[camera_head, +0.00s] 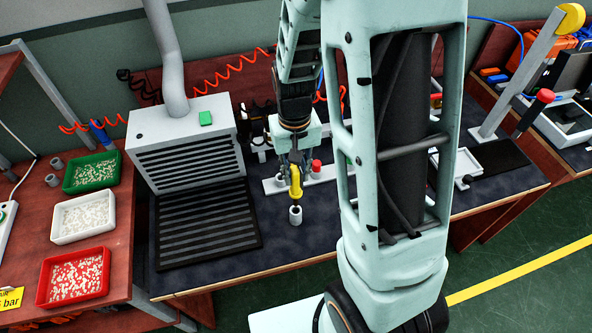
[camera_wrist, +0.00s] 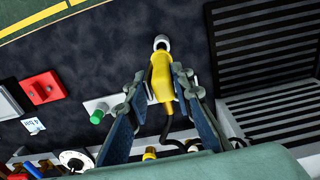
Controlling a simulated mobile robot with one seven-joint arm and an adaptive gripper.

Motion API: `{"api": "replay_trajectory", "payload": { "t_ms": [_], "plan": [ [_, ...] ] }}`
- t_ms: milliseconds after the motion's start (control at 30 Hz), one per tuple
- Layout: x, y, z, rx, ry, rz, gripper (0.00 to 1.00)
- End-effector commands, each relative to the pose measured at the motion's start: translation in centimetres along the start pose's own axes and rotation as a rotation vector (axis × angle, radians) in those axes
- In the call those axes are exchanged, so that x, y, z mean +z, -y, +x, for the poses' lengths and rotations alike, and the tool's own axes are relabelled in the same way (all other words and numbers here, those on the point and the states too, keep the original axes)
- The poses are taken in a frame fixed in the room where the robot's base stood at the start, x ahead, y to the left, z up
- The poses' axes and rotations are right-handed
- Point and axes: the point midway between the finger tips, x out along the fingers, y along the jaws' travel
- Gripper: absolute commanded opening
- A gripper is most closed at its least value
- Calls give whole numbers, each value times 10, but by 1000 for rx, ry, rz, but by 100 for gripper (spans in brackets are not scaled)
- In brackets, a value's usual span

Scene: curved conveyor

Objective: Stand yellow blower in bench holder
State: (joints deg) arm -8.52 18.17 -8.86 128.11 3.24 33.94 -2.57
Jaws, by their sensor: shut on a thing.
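The yellow blower (camera_head: 295,187) hangs nose down from my gripper (camera_head: 294,168) over the dark bench top. In the wrist view the blower (camera_wrist: 161,75) lies between the two fingers of my gripper (camera_wrist: 163,88), which are shut on its body. A dark hose or cord trails from its handle end. The holder, a small light-grey round cup (camera_head: 295,215), stands on the bench directly below the nozzle. It also shows at the blower's tip in the wrist view (camera_wrist: 161,41). I cannot tell whether the nozzle tip is inside the cup or just above it.
A white strip (camera_head: 273,186) with several fittings, one with a red cap (camera_head: 316,166), lies behind the cup. A grey slatted extraction unit (camera_head: 186,142) stands to the left. The bench in front of the cup is clear. A red box (camera_wrist: 43,87) shows in the wrist view.

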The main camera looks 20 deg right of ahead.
Motion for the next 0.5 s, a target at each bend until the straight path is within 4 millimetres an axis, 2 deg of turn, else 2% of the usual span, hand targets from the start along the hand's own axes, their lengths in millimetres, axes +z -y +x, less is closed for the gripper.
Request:
{"api": "replay_trajectory", "payload": {
  "t_ms": [33,133,500],
  "plan": [
    [0,0,9,0,0,0,5],
    [0,0,14,0,0,0,5],
    [0,0,17,0,0,0,5]
  ]
}}
